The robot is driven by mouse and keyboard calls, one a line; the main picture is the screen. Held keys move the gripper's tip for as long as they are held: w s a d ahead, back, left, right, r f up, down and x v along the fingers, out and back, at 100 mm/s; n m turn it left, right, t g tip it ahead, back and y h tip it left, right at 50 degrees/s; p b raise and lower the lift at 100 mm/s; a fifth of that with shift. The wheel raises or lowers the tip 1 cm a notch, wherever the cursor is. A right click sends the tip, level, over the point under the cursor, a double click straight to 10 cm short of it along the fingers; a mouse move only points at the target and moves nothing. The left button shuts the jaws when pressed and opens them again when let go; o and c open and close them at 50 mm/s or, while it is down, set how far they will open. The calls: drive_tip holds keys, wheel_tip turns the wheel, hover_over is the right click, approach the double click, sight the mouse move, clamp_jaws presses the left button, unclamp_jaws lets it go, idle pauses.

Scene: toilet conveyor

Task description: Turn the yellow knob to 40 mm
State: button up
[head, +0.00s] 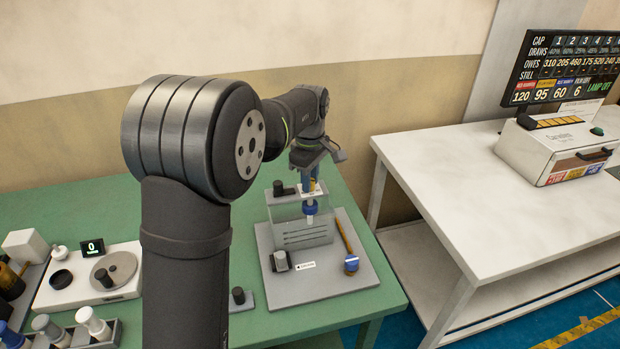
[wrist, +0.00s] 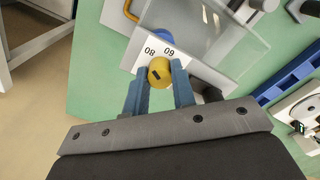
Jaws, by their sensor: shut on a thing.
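The yellow knob (wrist: 158,73) shows in the wrist view, with a dark slot mark on its top. In the head view my gripper (head: 312,172) is above the clear tank (head: 290,222) on the green table, and the knob is mostly hidden there. The tank stands on a grey base plate (head: 350,275).
On the base plate are a wooden-handled tool (head: 344,232) and a black-topped block (head: 280,261). A scale with a green display (head: 93,247) and a rack of bottles (head: 75,335) stand at left. A white table (head: 440,165) with a cream box (head: 545,150) and screen is at right.

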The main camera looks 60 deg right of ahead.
drive_tip(key=shift+m, duration=0.3)
drive_tip(key=m, duration=0.6)
drive_tip(key=shift+m, duration=0.3)
drive_tip(key=m, duration=1.1)
drive_tip(key=shift+m, duration=0.3)
drive_tip(key=m, duration=0.4)
drive_tip(key=shift+m, duration=0.3)
drive_tip(key=o, duration=1)
